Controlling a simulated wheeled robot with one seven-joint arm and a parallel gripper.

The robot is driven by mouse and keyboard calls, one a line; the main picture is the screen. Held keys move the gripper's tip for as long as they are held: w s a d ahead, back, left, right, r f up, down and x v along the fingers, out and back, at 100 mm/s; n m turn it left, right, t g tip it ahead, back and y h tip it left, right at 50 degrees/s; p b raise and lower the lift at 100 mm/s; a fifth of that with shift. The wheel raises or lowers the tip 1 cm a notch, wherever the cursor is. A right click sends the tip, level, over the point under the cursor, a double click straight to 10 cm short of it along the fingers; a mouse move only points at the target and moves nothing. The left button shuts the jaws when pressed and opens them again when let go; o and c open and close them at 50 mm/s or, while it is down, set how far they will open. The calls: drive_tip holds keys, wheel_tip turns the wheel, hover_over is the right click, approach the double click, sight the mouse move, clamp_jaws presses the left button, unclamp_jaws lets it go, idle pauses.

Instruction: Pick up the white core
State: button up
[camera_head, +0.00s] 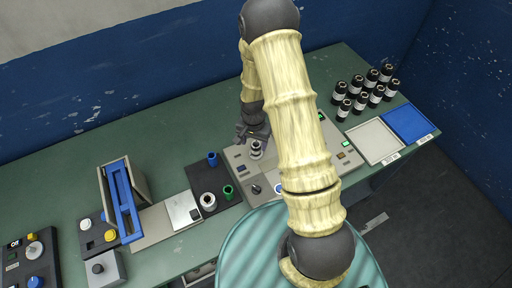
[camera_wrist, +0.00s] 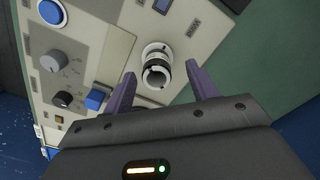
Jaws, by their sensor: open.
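A white core (camera_head: 208,201) stands on the dark mat (camera_head: 203,176), beside a green core (camera_head: 229,192) and in front of a blue core (camera_head: 212,158). My gripper (camera_head: 250,138) is over the grey machine panel, to the right of and behind that mat. In the wrist view my gripper (camera_wrist: 162,78) is open, its two purple-grey fingers apart. A round white-and-black hollow piece (camera_wrist: 157,68) on the panel lies between and just beyond the fingertips; I cannot tell whether it is a core or a spindle. It also shows in the head view (camera_head: 256,152). No contact is visible.
Knobs and a blue button (camera_wrist: 52,12) sit on the panel near my gripper. Several dark bottles (camera_head: 365,90), a white tray (camera_head: 374,142) and a blue tray (camera_head: 408,122) are at the right. A blue-framed device (camera_head: 122,200) stands at the left.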

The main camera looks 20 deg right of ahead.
drive_tip(key=f, duration=0.1)
drive_tip(key=f+p, duration=0.1)
drive_tip(key=shift+d+f, duration=0.35)
drive_tip(key=shift+f, duration=0.05)
drive_tip(key=shift+w+f, duration=0.15)
drive_tip(key=shift+f, duration=0.6)
drive_tip(key=shift+s, duration=0.2)
drive_tip(key=shift+w, duration=0.1)
drive_tip(key=c, duration=1.1)
